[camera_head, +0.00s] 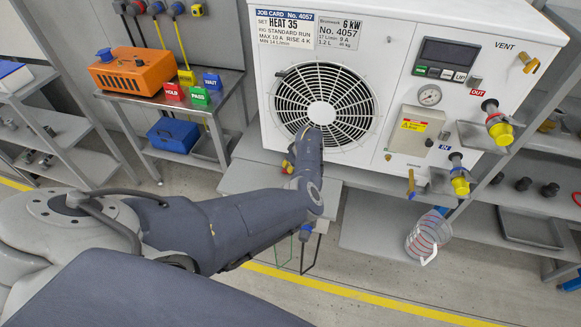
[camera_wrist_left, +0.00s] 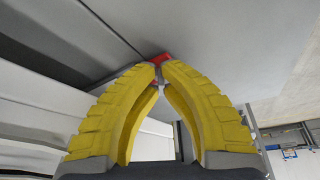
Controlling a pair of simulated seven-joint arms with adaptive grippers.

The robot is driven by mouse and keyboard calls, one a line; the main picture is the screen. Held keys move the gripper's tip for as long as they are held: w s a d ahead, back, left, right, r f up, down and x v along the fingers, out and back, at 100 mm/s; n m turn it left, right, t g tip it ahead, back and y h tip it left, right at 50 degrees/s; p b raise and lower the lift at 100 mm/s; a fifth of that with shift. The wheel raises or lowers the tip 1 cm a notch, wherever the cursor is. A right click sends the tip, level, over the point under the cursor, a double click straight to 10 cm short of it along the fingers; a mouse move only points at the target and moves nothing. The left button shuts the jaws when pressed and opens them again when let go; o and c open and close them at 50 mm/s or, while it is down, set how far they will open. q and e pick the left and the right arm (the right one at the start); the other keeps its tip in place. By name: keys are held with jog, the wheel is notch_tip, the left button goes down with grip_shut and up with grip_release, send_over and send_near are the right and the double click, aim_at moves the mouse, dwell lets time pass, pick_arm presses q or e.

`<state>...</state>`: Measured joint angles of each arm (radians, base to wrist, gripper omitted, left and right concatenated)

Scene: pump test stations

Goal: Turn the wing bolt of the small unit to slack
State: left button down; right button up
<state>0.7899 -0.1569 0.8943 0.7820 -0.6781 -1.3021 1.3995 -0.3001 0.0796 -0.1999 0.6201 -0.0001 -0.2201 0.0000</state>
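The white unit (camera_head: 260,110) with a round fan grille stands on a grey bench. My left arm reaches across to its lower left front, below the fan. My left gripper (camera_head: 287,165) is mostly hidden behind my wrist in the head view. In the left wrist view its yellow fingers (camera_wrist_left: 157,72) come together at the tips around a small red part (camera_wrist_left: 161,58), against a grey surface. The red part looks like the wing bolt, but the fingertips hide most of it and its angle is unclear. My right gripper is not in view.
The unit's right side carries a pressure gauge (camera_head: 429,95), a brass vent valve (camera_head: 529,62) and yellow-capped ports (camera_head: 499,131). A striped jug (camera_head: 428,235) stands below them. A side table at left holds an orange box (camera_head: 134,70) and coloured HOLD, PASS and WAIT blocks.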

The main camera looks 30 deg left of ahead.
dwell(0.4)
pick_arm(q)
jog(key=c, duration=1.6)
grip_release()
jog(key=shift+o, duration=0.2)
jog(key=v, duration=0.7)
jog(key=shift+r, duration=0.2)
jog(key=shift+d, duration=0.1)
